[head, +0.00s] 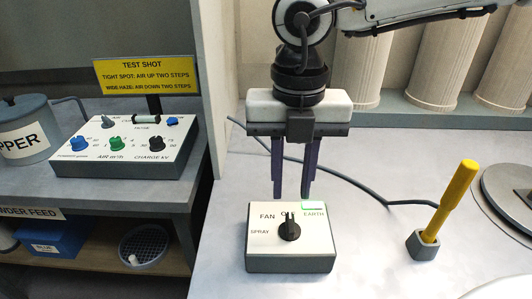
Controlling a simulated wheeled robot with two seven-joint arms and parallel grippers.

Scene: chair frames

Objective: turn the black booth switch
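The black booth switch (289,230) is a pointer knob on top of a small grey box with a white face (265,243). Its face is marked SPRAY, FAN, a partly hidden label and EARTH. The knob's pointer is directed toward the partly hidden label at the top. A small green light shows beside EARTH. My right gripper (292,197) points down just behind and above the knob. Its two dark purple fingers are apart with nothing visible between them. Whether the fingertips touch the box cannot be told. My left gripper is not in view.
A control box (125,148) with blue, green and black knobs stands on the left bench beside a hopper (25,130). A yellow-handled tool (455,195) stands in a grey holder (422,246) at right. A cable runs behind the switch box.

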